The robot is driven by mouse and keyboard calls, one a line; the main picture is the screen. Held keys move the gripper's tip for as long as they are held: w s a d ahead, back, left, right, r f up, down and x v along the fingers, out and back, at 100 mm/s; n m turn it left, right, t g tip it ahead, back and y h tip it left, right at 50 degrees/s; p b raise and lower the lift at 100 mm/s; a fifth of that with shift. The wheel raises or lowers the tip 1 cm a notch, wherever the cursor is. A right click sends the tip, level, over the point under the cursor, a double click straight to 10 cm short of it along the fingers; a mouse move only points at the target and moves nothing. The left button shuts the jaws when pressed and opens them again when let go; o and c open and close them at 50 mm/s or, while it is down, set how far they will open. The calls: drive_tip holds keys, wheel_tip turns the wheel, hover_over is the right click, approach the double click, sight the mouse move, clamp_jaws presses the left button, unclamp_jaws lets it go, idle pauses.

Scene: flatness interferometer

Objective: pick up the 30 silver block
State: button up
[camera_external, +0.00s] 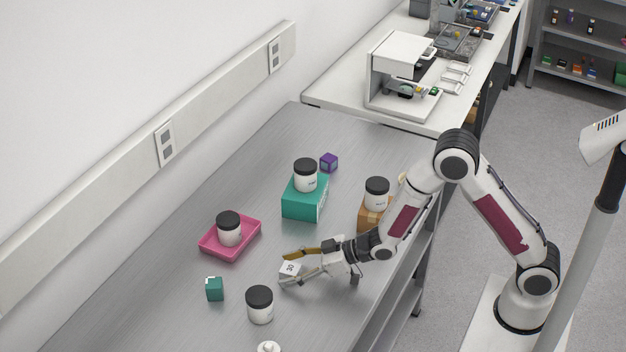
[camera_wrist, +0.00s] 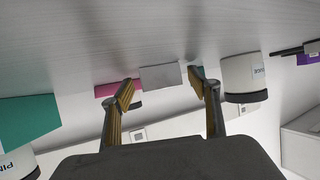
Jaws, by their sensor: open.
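The silver block (camera_external: 290,270), a small pale cube marked 30, sits on the grey bench. My gripper (camera_external: 286,268) reaches low over the bench from the right, with its fingers pointing left. It is open, one finger on the far side of the block and one on the near side. In the wrist view, the block (camera_wrist: 160,77) shows as a plain grey face between the two fingertips (camera_wrist: 163,88), with gaps at both sides. I cannot tell how deep it sits between the fingers.
A black-lidded jar (camera_external: 260,310) stands near the block, with a teal cube (camera_external: 215,289) to its left. A pink tray (camera_external: 245,250) holding a jar lies behind. A teal box (camera_external: 300,205) and an orange box (camera_external: 369,217) carry jars. A purple cube (camera_external: 329,162) is farther back.

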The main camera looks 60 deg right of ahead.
sight(290, 268)
idle(0.4)
drive_tip(key=c, duration=1.5)
drive_tip(key=shift+r, duration=0.2)
drive_tip(key=shift+r, duration=4.8)
